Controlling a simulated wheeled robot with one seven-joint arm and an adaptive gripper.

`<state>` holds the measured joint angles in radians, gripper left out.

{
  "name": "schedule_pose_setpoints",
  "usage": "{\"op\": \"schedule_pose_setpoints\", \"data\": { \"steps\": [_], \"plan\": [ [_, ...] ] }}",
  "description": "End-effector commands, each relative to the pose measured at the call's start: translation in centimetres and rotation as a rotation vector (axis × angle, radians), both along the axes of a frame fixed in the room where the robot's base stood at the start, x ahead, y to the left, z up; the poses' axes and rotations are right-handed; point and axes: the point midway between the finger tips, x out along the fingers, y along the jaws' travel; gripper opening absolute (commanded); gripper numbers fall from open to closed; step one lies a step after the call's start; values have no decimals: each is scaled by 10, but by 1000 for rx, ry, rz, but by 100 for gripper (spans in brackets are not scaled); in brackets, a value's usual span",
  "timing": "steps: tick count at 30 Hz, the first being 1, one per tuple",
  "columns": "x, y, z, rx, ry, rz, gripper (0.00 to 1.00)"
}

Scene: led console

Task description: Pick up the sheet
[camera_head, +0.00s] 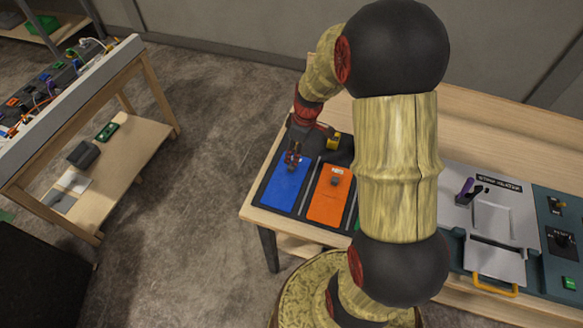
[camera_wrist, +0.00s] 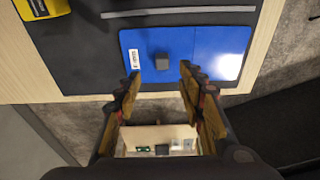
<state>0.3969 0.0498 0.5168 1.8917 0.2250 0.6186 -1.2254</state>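A flat blue sheet (camera_head: 284,189) lies on a dark tray at the left end of the wooden table. In the wrist view the blue sheet (camera_wrist: 205,45) carries a small grey block (camera_wrist: 162,61) and a white label. An orange sheet (camera_head: 327,205) with a grey block and a label lies to its right. The task does not say which sheet is meant. My gripper (camera_head: 293,154) is over the far part of the blue sheet. In the wrist view my gripper (camera_wrist: 160,77) is open and empty, its fingertips at the sheet's near edge in the picture, with the block beyond them.
A yellow-and-black device (camera_head: 333,140) stands behind the sheets. A grey hinged machine (camera_head: 495,215) with a yellow handle is to the right, partly behind my arm. A separate workbench (camera_head: 75,95) stands at the left, with open floor between.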

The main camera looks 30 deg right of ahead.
Motion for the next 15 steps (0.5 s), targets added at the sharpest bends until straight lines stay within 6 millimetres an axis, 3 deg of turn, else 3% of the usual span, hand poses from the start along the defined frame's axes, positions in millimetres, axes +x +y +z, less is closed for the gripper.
{"op": "schedule_pose_setpoints", "data": {
  "steps": [8,15],
  "plan": [
    [2,4,-24,2,3,-1,39],
    [5,10,-57,2,4,0,39]
  ]
}}
